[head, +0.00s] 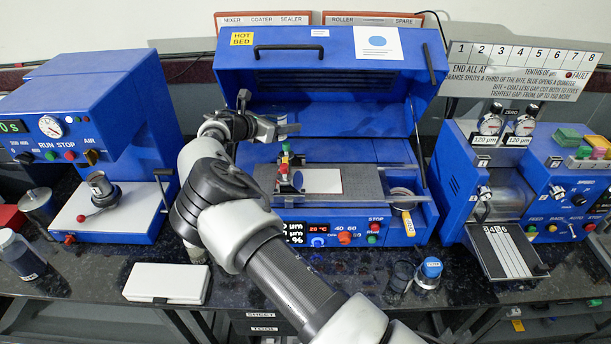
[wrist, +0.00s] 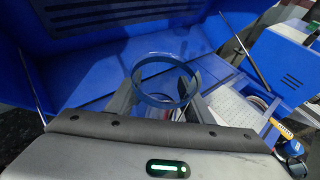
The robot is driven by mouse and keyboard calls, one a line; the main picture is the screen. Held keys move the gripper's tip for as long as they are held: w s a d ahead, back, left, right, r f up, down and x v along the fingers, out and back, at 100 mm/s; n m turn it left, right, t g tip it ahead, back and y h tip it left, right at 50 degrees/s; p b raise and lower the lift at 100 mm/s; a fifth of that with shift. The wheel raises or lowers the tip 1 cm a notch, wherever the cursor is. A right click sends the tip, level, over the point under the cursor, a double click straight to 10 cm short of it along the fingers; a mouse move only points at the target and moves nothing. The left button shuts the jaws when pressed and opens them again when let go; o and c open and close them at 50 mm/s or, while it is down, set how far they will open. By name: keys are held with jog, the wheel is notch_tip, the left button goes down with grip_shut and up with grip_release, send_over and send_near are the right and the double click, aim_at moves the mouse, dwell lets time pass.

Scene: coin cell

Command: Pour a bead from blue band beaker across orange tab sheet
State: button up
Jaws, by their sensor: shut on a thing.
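The blue band beaker (wrist: 165,82) is a clear, round glass with a blue ring, between my gripper's fingers in the wrist view. My gripper (head: 284,129) is shut on it, in front of the open coater's back wall and above the left part of its bed. In the head view the glass is hard to make out. I cannot tell from the wrist view what it holds. A white sheet (head: 322,181) lies on the coater's grey bed and also shows in the wrist view (wrist: 234,110). I cannot make out an orange tab on it.
The coater's blue lid (head: 330,62) stands open behind my gripper. A small red and green-topped fixture (head: 285,165) stands at the sheet's left end. A clear glass (head: 402,276) and a blue-capped jar (head: 430,271) stand on the dark bench. A white case (head: 167,283) lies front left.

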notch_tip(320, 180, up, 2)
jog(key=shift+a+r+p, duration=0.1)
jog(key=shift+p, duration=0.35)
jog(key=shift+r, duration=1.9)
jog(key=s+d+r+n+t+y, duration=0.25)
jog(key=d+n+y, duration=0.25)
jog(key=d, duration=1)
jog(key=s+d+r+n+y, duration=0.1)
jog(key=s+d+r, duration=0.1)
jog(key=s, duration=0.5)
jog(key=s+d+r+n+y, duration=0.2)
jog(key=s+d, duration=0.2)
jog(key=s, duration=0.3)
jog(key=shift+s+r, duration=0.15)
jog(key=shift+s, duration=0.2)
